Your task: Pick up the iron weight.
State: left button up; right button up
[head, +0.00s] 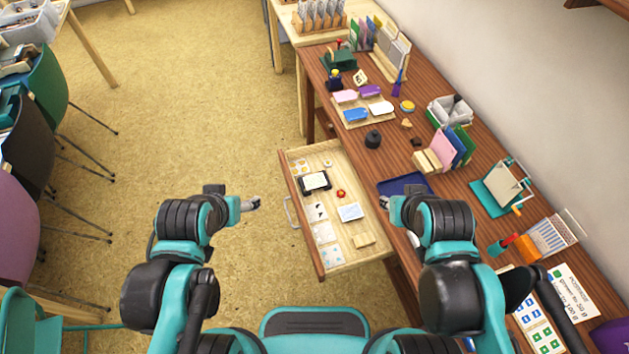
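The iron weight (373,139) looks like a small dark, rounded block with a knob on top. It stands upright on the brown wooden desk, near its left edge, above the open drawer. My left gripper (254,203) is over the floor, left of the drawer and well away from the weight. My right gripper (385,202) is near the desk's left edge, beside the blue tray and nearer to me than the weight. Both grippers are too small to tell whether their fingers are apart. Neither touches the weight.
The open drawer (292,185) holds an inkpad, cards and small items. A blue tray (416,179) lies on the desk near my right gripper. Coloured pads on a wooden board (346,120) sit behind the weight. Wooden blocks and coloured cards (440,153) stand to its right.

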aim_at(372, 140)
jog(key=k, duration=0.6)
jog(key=z, duration=1.9)
jog(key=j+z, duration=0.15)
jog(key=j, duration=0.4)
jog(key=j+z, duration=0.2)
jog(key=j, duration=0.4)
jog(key=j+z, duration=0.15)
jog(key=j, duration=0.4)
jog(key=k+j+z, duration=0.2)
jog(key=j, duration=0.35)
jog(key=i, duration=0.05)
